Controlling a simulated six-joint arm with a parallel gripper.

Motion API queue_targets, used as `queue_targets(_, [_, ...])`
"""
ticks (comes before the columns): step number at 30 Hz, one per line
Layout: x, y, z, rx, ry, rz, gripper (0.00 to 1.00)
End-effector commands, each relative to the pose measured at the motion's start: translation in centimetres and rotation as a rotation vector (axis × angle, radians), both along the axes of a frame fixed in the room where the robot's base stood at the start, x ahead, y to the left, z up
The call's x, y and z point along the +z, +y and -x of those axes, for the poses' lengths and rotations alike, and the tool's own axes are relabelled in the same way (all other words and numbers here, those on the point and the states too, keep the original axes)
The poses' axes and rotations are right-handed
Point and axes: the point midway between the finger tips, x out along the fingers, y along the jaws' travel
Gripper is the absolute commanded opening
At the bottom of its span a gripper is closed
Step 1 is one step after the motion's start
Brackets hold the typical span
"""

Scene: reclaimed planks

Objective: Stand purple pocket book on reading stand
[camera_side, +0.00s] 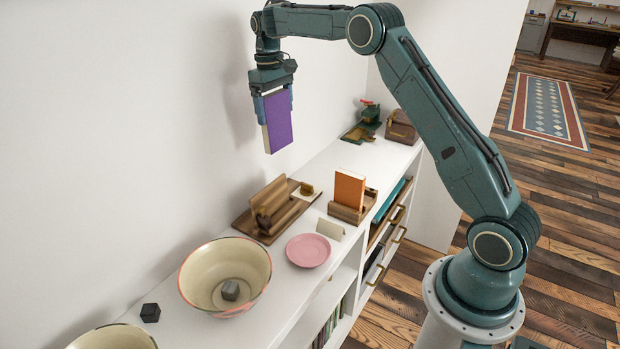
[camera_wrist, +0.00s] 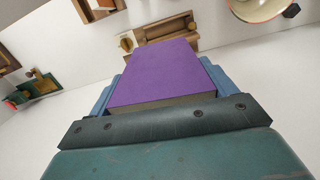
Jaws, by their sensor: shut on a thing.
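The purple pocket book (camera_side: 278,123) hangs upright in my gripper (camera_side: 274,108), high above the shelf top and close to the wall. The jaws are shut on it, and it fills the wrist view's middle (camera_wrist: 165,75). A wooden reading stand (camera_side: 270,207) with a sloped back and a ledge sits on the shelf below, against the wall side. In the wrist view the stand (camera_wrist: 150,32) shows just past the book's far end, partly hidden by it. The book is apart from the stand.
An orange book (camera_side: 349,188) stands in a wooden holder (camera_side: 352,210) right of the reading stand. A pink plate (camera_side: 308,251), a small folded card (camera_side: 330,229) and a large bowl (camera_side: 225,276) stand nearer the camera. Green and brown items (camera_side: 368,117) stand at the far end.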

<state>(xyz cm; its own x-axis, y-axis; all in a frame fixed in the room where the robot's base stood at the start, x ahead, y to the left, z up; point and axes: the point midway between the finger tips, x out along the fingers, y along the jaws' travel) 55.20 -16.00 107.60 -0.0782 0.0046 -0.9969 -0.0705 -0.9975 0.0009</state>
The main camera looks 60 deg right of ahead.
Motion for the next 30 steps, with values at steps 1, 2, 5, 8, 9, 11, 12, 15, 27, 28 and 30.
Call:
queue_targets(1, [0.0, 0.4, -0.2, 0.018, 0.001, 0.001, 0.57])
queue_targets(2, [0.0, 0.6, -0.2, 0.03, 0.001, 0.001, 0.57])
queue_targets(5, [0.0, 1.4, -0.5, 0.069, 0.004, 0.0, 0.57])
queue_targets(8, [-1.4, 1.3, -0.5, 0.075, 0.01, -0.001, 0.57])
queue_targets(9, [-1.9, 1.3, -0.5, 0.073, 0.01, 0.001, 0.57])
queue_targets(11, [-2.8, 1.3, -0.5, 0.074, 0.011, -0.001, 0.57])
queue_targets(12, [-3.6, 1.3, -0.5, 0.074, 0.013, -0.001, 0.57])
queue_targets(15, [-5.7, 1.3, -0.4, 0.072, 0.017, -0.002, 0.57])
queue_targets(27, [-12.8, 1.3, -0.5, 0.071, 0.025, -0.001, 0.57])
queue_targets(28, [-13.0, 1.3, -0.5, 0.071, 0.025, 0.0, 0.57])
queue_targets(30, [-13.3, 1.3, -0.5, 0.071, 0.025, 0.0, 0.57])
